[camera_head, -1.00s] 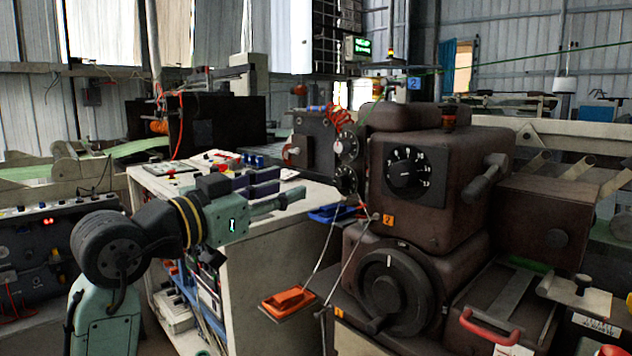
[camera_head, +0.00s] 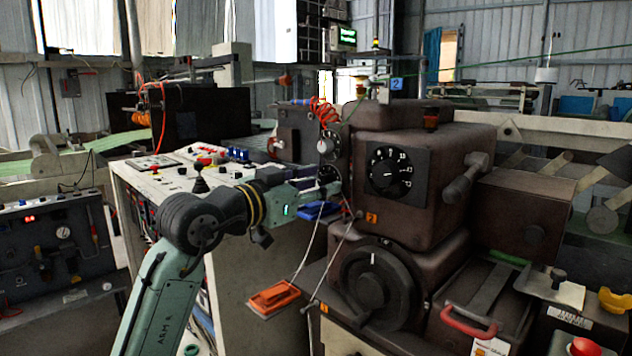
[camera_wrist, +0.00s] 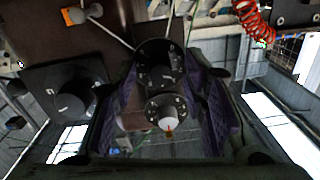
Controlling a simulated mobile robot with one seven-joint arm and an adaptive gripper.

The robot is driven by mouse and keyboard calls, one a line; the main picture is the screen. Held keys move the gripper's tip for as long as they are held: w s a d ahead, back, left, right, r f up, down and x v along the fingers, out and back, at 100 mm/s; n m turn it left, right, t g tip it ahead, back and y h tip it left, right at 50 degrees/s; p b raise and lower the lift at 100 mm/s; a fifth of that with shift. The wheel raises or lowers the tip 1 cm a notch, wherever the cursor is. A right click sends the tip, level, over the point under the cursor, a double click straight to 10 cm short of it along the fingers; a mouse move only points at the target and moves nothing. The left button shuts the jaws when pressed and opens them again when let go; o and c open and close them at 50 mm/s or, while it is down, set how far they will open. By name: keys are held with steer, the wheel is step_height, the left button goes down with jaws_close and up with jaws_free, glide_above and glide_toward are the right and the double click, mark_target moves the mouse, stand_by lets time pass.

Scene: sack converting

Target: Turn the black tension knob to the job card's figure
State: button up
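The small round black knob with a marked dial (camera_head: 329,174) sits on the dark brown machine's side, partly hidden by my gripper in the head view. In the wrist view this black knob (camera_wrist: 158,62) shows between the fingers, its pointer and figures too small to read. My gripper (camera_head: 328,188) is open at the knob's face. Its purple-padded fingers (camera_wrist: 165,95) stand apart on either side, and I cannot tell whether they touch it. A second dial with a pale knob (camera_head: 325,146) sits just above; it also shows in the wrist view (camera_wrist: 169,112). I cannot identify the job card.
A larger black dial (camera_head: 390,172) and a big black handwheel (camera_head: 376,285) are on the machine to the right. A red coiled hose (camera_head: 324,112) hangs above the small dials. A control desk (camera_head: 170,168) stands left.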

jaws_close()
stand_by(0.5)
steer(key=n+p, duration=0.2)
steer(key=n, duration=0.1)
steer(key=shift+r, duration=0.15)
steer(key=shift+n+p, duration=1.15)
steer(key=shift+n, duration=0.65)
jaws_free()
